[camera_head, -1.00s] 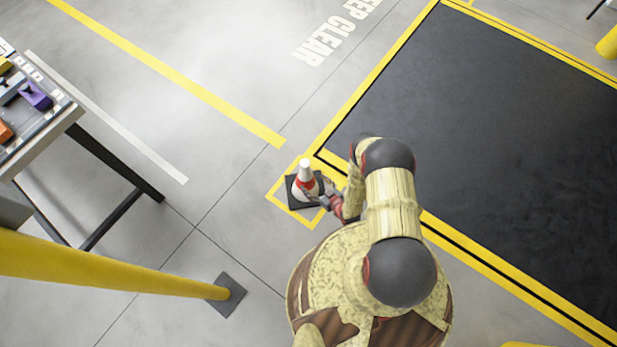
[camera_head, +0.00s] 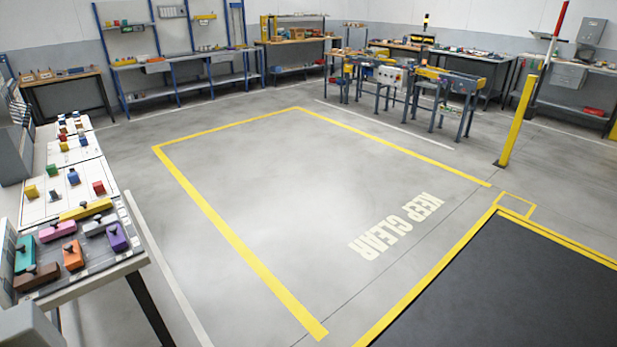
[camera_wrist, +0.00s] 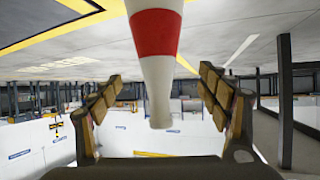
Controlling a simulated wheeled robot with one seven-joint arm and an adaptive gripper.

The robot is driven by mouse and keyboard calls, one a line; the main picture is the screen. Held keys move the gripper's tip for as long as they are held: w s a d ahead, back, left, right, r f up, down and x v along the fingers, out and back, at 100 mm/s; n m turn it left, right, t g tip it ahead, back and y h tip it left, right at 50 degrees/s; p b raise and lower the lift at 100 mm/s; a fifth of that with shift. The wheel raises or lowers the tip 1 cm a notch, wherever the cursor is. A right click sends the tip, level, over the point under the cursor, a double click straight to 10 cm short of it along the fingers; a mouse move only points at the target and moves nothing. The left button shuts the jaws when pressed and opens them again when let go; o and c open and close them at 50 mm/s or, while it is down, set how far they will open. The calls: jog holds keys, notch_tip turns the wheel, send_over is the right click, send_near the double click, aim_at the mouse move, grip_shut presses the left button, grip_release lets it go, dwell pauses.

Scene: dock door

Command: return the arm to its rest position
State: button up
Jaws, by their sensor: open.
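My gripper (camera_wrist: 157,84) shows in the wrist view, which is upside down, with the floor at the top. Its two fingers stand wide apart, with a gap on each side of a white cone with a red band (camera_wrist: 157,35). The cone narrows toward the picture's bottom, and its base is out of frame. Neither finger appears to touch it. The rest of my arm, my gripper and the cone do not show in the head view now.
A bench (camera_head: 125,263) with coloured blocks stands at the left. A yellow-outlined floor area marked KEEP CLEAR (camera_head: 395,225) is empty. A dark mat (camera_head: 500,295) lies at the lower right. A yellow post (camera_head: 517,122) and a conveyor (camera_head: 450,80) stand farther back.

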jog(key=s+f+m+g+h, duration=0.1)
jog(key=s+f+g, duration=0.7)
jog(key=s, duration=0.5)
jog(key=s+d+r+g, duration=0.1)
jog(key=s+d+g, duration=0.1)
jog(key=d, duration=0.2)
jog(key=w+d+r+m+g+h, duration=0.1)
jog(key=w+d+r+g, duration=0.15)
jog(key=r, duration=0.65)
jog(key=w+d+r+m+g+h, duration=0.1)
jog(key=d+r, duration=0.3)
jog(key=r, duration=0.5)
notch_tip(320, 180, up, 26)
jog(key=w+m+g+h+p, duration=0.1)
jog(key=w+g, duration=0.1)
jog(key=w, duration=0.1)
jog(key=s+a+r+t, duration=0.3)
jog(key=a+r, duration=0.1)
jog(key=r, duration=1.1)
jog(key=s+a+r+t+p, duration=0.1)
jog(key=s+a+r+t, duration=0.2)
jog(key=r, duration=1.3)
jog(key=s+a+r+t, duration=0.3)
jog(key=s+a+r, duration=0.2)
jog(key=r, duration=1.1)
jog(key=shift+a+n+p, duration=0.3)
jog(key=shift+a+p, duration=0.1)
jog(key=shift+a, duration=0.4)
